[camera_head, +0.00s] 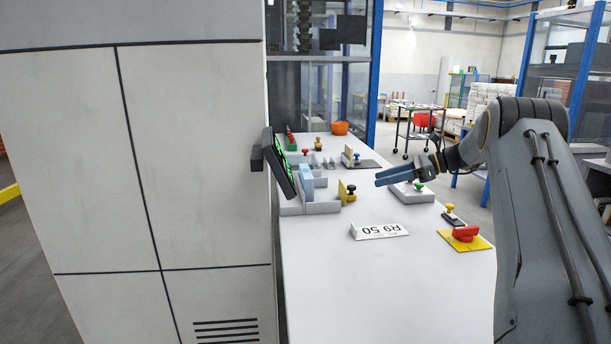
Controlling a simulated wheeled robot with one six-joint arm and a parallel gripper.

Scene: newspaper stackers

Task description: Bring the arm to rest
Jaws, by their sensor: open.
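My arm rises at the right of the picture and reaches left over the grey table (390,280). My gripper (380,179) is at the arm's end, with blue-grey fingers pointing left above the table. It is open, and I see nothing between its fingers. The fingers show nearly edge-on, so the gap between them is hard to see. Below and beside the gripper is a light grey block (412,193) with small coloured knobs. I cannot tell the height of the gripper above the table.
Stamps and a grey organiser (322,207) stand beside a tilted screen (281,163). A large grey cabinet (190,150) fills the left.

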